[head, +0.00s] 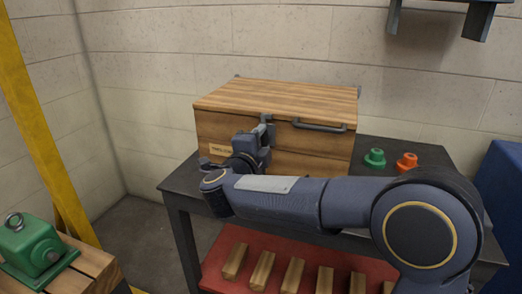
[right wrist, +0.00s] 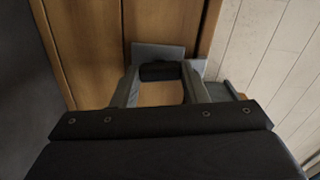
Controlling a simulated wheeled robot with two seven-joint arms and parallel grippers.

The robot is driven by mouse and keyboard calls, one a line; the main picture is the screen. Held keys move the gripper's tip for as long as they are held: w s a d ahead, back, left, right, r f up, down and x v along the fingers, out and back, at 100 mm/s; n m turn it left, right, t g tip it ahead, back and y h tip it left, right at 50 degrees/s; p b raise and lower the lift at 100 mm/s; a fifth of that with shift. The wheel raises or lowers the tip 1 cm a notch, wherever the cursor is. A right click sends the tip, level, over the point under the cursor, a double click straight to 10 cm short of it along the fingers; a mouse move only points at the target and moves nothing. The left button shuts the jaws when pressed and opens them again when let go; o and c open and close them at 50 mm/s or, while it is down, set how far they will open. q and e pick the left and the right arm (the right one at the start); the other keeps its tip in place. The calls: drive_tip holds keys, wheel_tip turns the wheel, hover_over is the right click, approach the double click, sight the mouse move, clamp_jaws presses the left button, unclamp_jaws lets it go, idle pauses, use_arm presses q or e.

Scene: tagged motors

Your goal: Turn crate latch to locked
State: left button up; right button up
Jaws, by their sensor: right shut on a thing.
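The wooden crate (head: 225,128) stands on a dark table with its lid (head: 280,97) down. Its grey metal latch (head: 266,119) is on the front face near the lid's edge. My right gripper (head: 264,134) is at the latch, in front of the crate. In the right wrist view the fingers of my right gripper (right wrist: 162,88) are closed on a dark part of the latch (right wrist: 160,72), with a grey plate behind it against the wood. The gripper hides much of the latch in the head view, so I cannot tell its exact angle. My left gripper is not in view.
A grey handle (head: 320,126) is on the crate's front. A green part (head: 375,158) and an orange part (head: 407,162) stand on the table (head: 180,184) to the right. A green motor (head: 33,246) sits on a wooden pallet at left. Wooden blocks lie on the red lower shelf (head: 222,282).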

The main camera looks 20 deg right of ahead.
drive_tip(key=shift+f+m+b, duration=0.1)
drive_tip(key=shift+m+b, duration=0.55)
drive_tip(key=shift+m, duration=0.35)
drive_tip(key=o, duration=1)
drive_tip(key=p+v, duration=0.1)
drive_tip(key=v, duration=0.6)
drive_tip(key=shift+s+a, duration=0.25)
drive_tip(key=shift+s, duration=0.1)
